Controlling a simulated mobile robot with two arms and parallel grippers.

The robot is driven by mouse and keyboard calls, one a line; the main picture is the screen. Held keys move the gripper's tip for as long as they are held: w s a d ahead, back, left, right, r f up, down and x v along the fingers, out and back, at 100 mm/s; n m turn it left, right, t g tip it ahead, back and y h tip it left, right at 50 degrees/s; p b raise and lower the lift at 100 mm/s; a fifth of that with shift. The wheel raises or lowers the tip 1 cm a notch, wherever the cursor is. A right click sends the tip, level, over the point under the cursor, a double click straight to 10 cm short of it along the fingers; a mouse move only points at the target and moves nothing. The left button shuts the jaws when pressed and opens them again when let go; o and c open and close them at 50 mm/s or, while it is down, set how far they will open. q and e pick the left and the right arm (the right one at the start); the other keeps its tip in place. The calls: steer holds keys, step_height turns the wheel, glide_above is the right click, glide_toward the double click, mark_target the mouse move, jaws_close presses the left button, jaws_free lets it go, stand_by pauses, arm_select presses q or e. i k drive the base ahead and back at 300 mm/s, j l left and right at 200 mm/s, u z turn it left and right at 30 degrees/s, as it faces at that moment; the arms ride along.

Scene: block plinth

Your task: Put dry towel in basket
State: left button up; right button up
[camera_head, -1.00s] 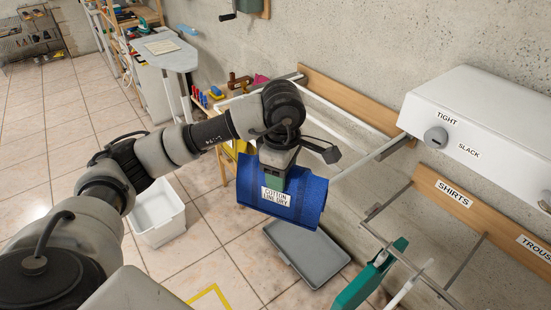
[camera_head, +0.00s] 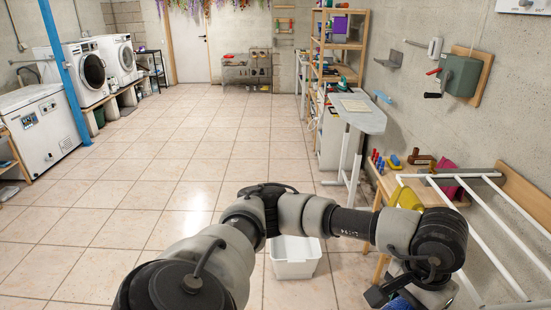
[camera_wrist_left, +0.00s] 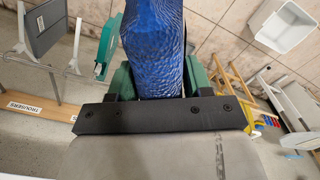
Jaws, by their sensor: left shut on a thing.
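A blue towel (camera_wrist_left: 155,45) fills the gap between the green fingers of my left gripper (camera_wrist_left: 157,82) in the left wrist view. My left gripper is shut on it and holds it off the floor. In the head view only a blue scrap of the towel (camera_head: 398,304) shows at the bottom edge, below my wrist. A white basket (camera_head: 294,262) stands on the floor beyond my left arm, left of the gripper. It looks empty where I can see in. It also shows in the left wrist view (camera_wrist_left: 284,22) at top right. My right gripper is out of view.
A wooden bench (camera_head: 425,180) with small tools and a white drying rack (camera_head: 500,225) line the right wall. An ironing board (camera_head: 355,112) stands farther back. Washing machines (camera_head: 83,72) are at far left. The tiled floor (camera_head: 180,165) between is clear.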

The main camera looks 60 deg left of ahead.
mark_target(290, 253)
steer(key=u, duration=0.45)
steer(key=i+l+u, duration=0.1)
steer(key=u, duration=0.35)
steer(key=i+u, duration=0.1)
steer(key=u, duration=0.35)
steer(key=l+u, duration=0.1)
steer(key=u, duration=0.35)
steer(key=i+l+u, duration=0.2)
steer(key=l, duration=0.15)
steer(key=k, duration=0.1)
